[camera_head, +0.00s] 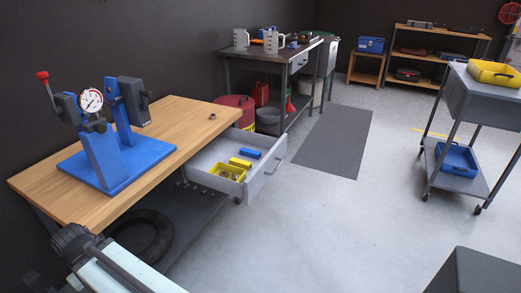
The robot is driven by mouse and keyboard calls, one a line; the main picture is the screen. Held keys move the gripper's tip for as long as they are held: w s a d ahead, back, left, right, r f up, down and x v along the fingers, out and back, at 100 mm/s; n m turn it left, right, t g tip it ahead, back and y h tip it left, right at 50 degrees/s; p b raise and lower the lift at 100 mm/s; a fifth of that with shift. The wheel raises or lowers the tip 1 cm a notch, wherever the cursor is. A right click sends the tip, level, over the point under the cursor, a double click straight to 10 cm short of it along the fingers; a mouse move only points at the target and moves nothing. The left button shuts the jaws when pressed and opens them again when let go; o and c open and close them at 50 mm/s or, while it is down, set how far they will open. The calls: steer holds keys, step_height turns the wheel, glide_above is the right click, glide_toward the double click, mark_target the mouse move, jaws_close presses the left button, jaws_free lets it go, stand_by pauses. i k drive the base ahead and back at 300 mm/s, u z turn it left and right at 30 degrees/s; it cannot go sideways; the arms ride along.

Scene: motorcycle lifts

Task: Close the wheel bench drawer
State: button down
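The wheel bench (165,130) is a wooden-topped workbench at the left, along the dark wall. Its grey drawer (262,181) is pulled out well to the right from under the top. A bar handle (276,168) runs along the drawer's front. Inside the drawer lie a yellow bin (228,174) with small parts, a yellow block (240,162) and a blue block (250,153). Part of my arm shows at the lower left, below the bench's near end. My gripper is not in view, and nothing is seen touching the drawer.
A blue wheel stand with a dial gauge (91,99) stands on the bench, and a tyre (143,238) lies on its lower shelf. A second bench (270,55) stands behind. A wheeled cart (455,183) stands right. The floor (330,220) before the drawer is clear.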

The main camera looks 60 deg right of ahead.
mark_target(227, 145)
steer(key=z, duration=0.05)
steer(key=k, duration=1.05)
steer(key=z, duration=0.45)
steer(key=i, duration=1.05)
